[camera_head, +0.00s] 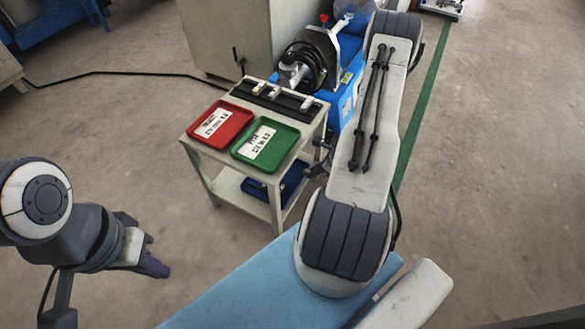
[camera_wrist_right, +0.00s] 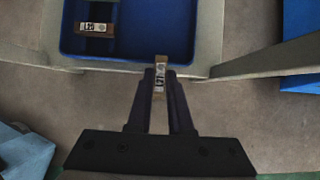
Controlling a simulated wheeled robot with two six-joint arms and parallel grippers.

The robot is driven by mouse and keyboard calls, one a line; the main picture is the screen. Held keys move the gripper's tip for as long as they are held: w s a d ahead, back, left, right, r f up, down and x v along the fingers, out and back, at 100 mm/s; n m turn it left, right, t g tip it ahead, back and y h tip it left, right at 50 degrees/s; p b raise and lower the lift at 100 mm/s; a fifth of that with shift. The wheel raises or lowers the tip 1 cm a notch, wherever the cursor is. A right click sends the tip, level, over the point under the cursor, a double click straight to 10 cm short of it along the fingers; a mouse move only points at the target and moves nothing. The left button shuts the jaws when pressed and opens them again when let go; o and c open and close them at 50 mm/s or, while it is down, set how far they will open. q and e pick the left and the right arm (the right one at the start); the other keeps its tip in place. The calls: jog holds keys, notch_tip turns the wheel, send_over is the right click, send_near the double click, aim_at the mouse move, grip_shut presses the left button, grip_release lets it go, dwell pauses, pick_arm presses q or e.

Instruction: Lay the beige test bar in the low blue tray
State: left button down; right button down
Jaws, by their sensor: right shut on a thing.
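My right gripper (camera_wrist_right: 160,78) is shut on a beige test bar (camera_wrist_right: 160,62) with a printed label, held upright in the wrist picture between the fingertips. The bar's far end is at the near edge of the low blue tray (camera_wrist_right: 185,45); I cannot tell its height above the tray. Another labelled bar (camera_wrist_right: 95,29) lies inside the tray at left. In the head view the blue tray (camera_head: 291,186) sits on the cart's lower shelf, partly hidden by the top. My right arm hides most of its gripper there. My left gripper (camera_head: 157,266) hangs over bare floor at left, its fingers unclear.
The cart (camera_head: 203,155) carries a red tray (camera_head: 240,133) and a green tray (camera_head: 285,150) on top, with a dark rack (camera_head: 290,103) holding several light bars behind them. Cart legs and rails stand close around the lower shelf. A machine (camera_head: 310,60) stands behind.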

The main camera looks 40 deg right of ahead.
aim_at(305, 170)
jog(key=w, duration=0.1)
jog(key=w+a, duration=0.1)
jog(key=w, duration=0.1)
jog(key=shift+a+b, duration=0.1)
jog(key=shift+b, duration=0.2)
jog(key=w, duration=0.1)
jog(key=w+a+b, duration=0.1)
jog(key=w+b, duration=0.1)
jog(key=w, duration=0.1)
jog(key=shift+a+f, duration=0.35)
jog(key=shift+a, duration=0.05)
jog(key=shift+b, duration=0.35)
jog(key=shift+r, duration=0.1)
jog(key=shift+f+b, duration=0.6)
jog(key=shift+f, duration=0.1)
jog(key=c, duration=0.8)
grip_release()
jog(key=shift+r, duration=0.15)
